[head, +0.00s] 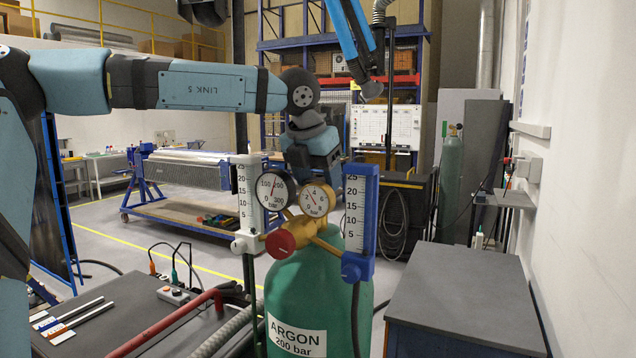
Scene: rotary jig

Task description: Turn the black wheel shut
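The green argon cylinder (330,285) stands upright in front of me. On its top are a brass regulator (318,238) with a red knob (281,243), two round gauges, one black-rimmed (275,189) and one brass-rimmed (317,199), and two flow tubes, one white (247,205) and one blue (361,215). I cannot make out the black wheel; the gauges and regulator cover the area behind them. My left arm reaches in from the left and bends down behind the gauges. Its gripper (318,172) points down over the cylinder top, with the fingertips hidden. My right gripper is out of view.
A dark bench (130,318) with rods and a red pipe (170,325) stands at the left. A grey-topped cabinet (462,285) stands close on the right, its top clear. A blue jointed arm (343,35) hangs from above. A wheeled trolley (190,219) is behind.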

